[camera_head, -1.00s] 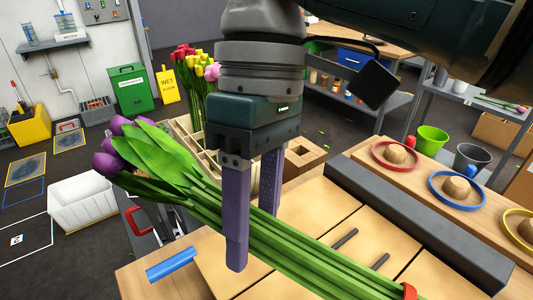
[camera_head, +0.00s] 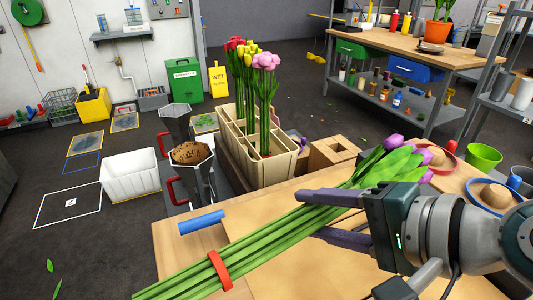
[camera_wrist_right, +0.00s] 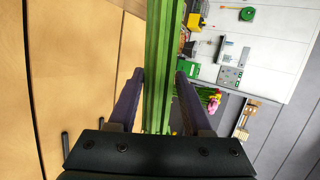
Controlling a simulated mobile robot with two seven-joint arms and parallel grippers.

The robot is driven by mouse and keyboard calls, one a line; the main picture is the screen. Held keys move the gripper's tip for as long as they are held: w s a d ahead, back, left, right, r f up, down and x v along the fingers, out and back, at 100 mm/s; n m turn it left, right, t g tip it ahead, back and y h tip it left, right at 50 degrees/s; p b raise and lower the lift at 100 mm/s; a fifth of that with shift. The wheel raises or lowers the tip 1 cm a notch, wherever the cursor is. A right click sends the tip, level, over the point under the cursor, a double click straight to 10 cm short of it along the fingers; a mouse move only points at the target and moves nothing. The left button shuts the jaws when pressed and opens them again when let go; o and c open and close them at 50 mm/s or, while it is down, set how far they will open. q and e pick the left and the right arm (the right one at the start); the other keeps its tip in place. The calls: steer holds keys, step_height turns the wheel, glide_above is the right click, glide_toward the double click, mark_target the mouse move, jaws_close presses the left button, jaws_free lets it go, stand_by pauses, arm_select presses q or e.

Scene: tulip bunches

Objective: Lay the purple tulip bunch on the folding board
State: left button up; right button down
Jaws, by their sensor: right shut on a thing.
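The purple tulip bunch (camera_head: 275,227) slants across the head view. Its purple heads and leaves point up and right, and its green stems run down and left to a red band (camera_head: 220,270). My right gripper (camera_head: 302,216) is shut around the stems, one finger on each side. In the right wrist view the stems (camera_wrist_right: 160,60) pass between the fingers (camera_wrist_right: 158,80). The tan panels of the folding board (camera_wrist_right: 75,60) lie beyond the fingers at left, apart from the bunch there. The bunch and my arm hide much of the tabletop in the head view. My left gripper is not in view.
A divided holder (camera_head: 262,172) with several upright tulips stands behind the table (camera_head: 200,245). A blue cylinder (camera_head: 202,221) lies at its left edge. An open wooden box (camera_head: 331,154) is behind the bunch. Ringed items (camera_head: 490,193) and a green bucket (camera_head: 483,157) are at right.

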steer(key=shift+s+d+f+m+t+h, duration=0.25)
steer(key=shift+d+f+m+t+h, duration=0.4)
steer(key=shift+d, duration=0.25)
arm_select(q)
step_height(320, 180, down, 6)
steer(key=b, duration=0.6)
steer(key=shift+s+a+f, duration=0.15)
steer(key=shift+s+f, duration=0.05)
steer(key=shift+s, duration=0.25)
arm_select(e)
steer(key=shift+m+t, duration=0.25)
steer(key=f, duration=0.6)
steer(key=shift+d, duration=0.25)
steer(key=c, duration=0.8)
jaws_free()
steer(key=o, duration=0.5)
steer(key=shift+o, duration=0.2)
steer(key=shift+f, duration=0.1)
